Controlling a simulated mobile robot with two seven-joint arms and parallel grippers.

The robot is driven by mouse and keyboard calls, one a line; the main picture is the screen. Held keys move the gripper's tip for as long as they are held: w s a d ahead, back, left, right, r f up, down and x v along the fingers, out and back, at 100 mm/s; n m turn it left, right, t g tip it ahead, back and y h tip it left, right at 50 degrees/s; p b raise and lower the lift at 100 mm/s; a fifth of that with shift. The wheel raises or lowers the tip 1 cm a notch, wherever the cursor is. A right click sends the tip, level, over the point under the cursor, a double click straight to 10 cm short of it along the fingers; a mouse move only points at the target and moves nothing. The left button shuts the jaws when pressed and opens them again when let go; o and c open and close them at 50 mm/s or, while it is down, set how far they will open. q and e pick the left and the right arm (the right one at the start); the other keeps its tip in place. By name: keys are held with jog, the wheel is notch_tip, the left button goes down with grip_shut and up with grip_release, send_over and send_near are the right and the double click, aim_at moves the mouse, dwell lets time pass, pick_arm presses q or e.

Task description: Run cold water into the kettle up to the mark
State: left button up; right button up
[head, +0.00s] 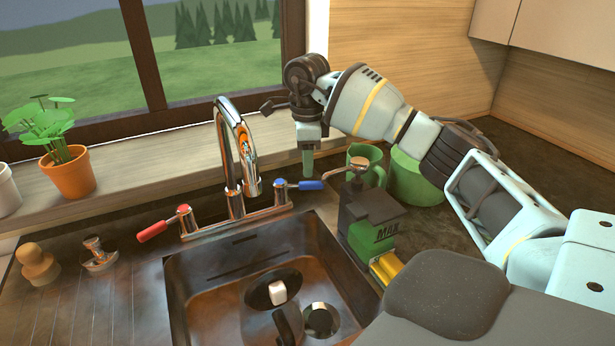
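The kettle (262,322) sits low in the sink, with a dark round top, a white knob and a dark handle; its lower part is cut off by the frame. I cannot make out a fill mark or water level on it. The chrome tap (240,150) arches over the sink's back edge, and no stream shows. Its blue lever (311,185) points right; its red lever (153,231) points left. My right gripper (308,165) points down just behind the blue lever, seemingly apart from it; its finger gap is unclear. My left gripper is out of view.
A potted plant (68,172) is on the sill. A wooden knob (37,263) and metal plug (98,254) are left.

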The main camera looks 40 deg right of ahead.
aim_at(308, 182)
jog(key=shift+f, duration=2.5)
grip_shut()
